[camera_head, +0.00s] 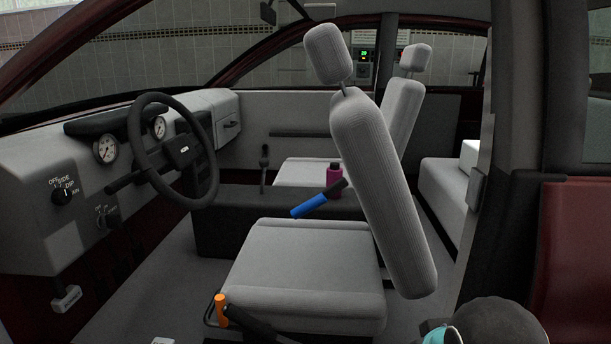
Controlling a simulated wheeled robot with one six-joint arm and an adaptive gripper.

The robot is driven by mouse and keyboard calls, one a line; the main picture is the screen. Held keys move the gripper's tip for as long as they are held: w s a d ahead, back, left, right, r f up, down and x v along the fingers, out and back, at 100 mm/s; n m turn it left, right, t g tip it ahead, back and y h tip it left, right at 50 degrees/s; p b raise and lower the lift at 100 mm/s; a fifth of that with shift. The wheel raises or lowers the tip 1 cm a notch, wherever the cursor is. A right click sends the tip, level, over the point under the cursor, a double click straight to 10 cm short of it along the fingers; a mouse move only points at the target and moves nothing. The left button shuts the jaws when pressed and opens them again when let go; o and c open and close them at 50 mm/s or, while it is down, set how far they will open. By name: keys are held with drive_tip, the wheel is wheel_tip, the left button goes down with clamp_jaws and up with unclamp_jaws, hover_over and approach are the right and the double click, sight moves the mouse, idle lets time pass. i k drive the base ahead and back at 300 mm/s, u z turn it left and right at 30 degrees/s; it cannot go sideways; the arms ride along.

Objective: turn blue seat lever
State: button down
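The blue lever (309,206) shows near the middle of the view. It has a blue grip and a dark upper end, and it slants down to the left over the grey front seat (300,270). Its dark end meets the edge of the reclined seat back (375,165). My gripper's fingers are not in view. A dark rounded part of my arm with a teal ring shows at the bottom right, well apart from the lever.
The steering wheel (180,150) and dashboard (65,190) are at the left. An orange-gripped lever (221,310) is low by the seat's front corner. A magenta bottle (334,178) stands behind the blue lever. The dark door pillar (480,190) and red door (572,260) are at the right.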

sight(322, 197)
drive_tip(key=u, duration=2.5)
drive_tip(key=k, duration=1.2)
drive_tip(key=z, duration=1.65)
